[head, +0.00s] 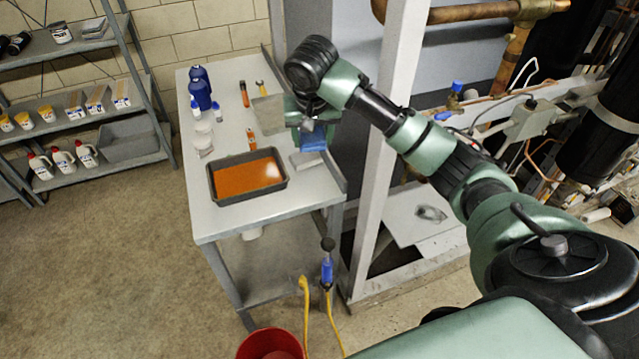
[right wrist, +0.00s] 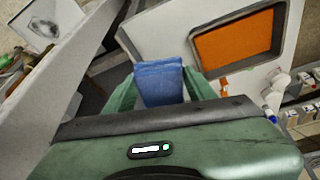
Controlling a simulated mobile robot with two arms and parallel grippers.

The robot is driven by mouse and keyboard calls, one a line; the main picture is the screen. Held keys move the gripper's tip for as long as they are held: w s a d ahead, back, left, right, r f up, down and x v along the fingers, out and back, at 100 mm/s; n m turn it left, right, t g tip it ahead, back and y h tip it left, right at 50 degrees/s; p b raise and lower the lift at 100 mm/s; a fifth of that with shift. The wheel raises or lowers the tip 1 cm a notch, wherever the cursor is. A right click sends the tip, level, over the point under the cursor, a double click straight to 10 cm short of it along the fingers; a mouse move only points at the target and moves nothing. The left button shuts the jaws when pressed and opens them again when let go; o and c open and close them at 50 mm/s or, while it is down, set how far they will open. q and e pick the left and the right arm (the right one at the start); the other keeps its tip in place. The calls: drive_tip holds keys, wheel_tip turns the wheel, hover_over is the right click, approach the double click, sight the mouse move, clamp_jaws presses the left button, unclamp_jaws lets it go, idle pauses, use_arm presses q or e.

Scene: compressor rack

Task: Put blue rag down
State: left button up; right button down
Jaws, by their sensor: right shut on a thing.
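The blue rag (head: 313,137) hangs from my right gripper (head: 306,121) above the right side of the white table (head: 222,221). In the right wrist view the blue rag (right wrist: 160,82) sits between the two green fingers of my right gripper (right wrist: 160,92), which is shut on it. The rag's lower end is near a pale flat block (head: 306,161) on the table; I cannot tell whether they touch. My left gripper is not in view.
A dark tray of orange liquid (head: 248,176) stands left of the rag. Blue bottles (head: 201,92), white containers (head: 203,135) and small orange tools (head: 244,94) stand farther back. A grey frame post (head: 380,150) rises close to the right of the table. A red bucket (head: 270,345) is on the floor.

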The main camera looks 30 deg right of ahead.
drive_tip(key=shift+w+d+r+m, duration=0.15)
drive_tip(key=shift+d+r, duration=0.25)
drive_tip(key=shift+r, duration=0.05)
drive_tip(key=shift+w+d+r+m, duration=0.1)
drive_tip(key=shift+d+r+m, duration=0.05)
drive_tip(key=shift+d+r, duration=0.4)
drive_tip(key=shift+r, duration=0.05)
drive_tip(key=p, duration=0.3)
hover_over(319, 189)
drive_tip(key=s, duration=0.1)
drive_tip(key=f, duration=1.4)
drive_tip(key=shift+a+f, duration=0.2)
drive_tip(key=shift+a, duration=0.15)
drive_tip(key=shift+f, duration=2.65)
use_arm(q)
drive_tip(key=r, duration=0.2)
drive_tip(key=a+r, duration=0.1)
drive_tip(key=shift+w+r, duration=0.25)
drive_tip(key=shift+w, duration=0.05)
use_arm(e)
drive_tip(key=c, duration=0.8)
unclamp_jaws()
drive_tip(key=shift+o, duration=0.2)
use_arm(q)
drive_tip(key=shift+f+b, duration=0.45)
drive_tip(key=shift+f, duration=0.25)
use_arm(e)
drive_tip(key=v, duration=1.2)
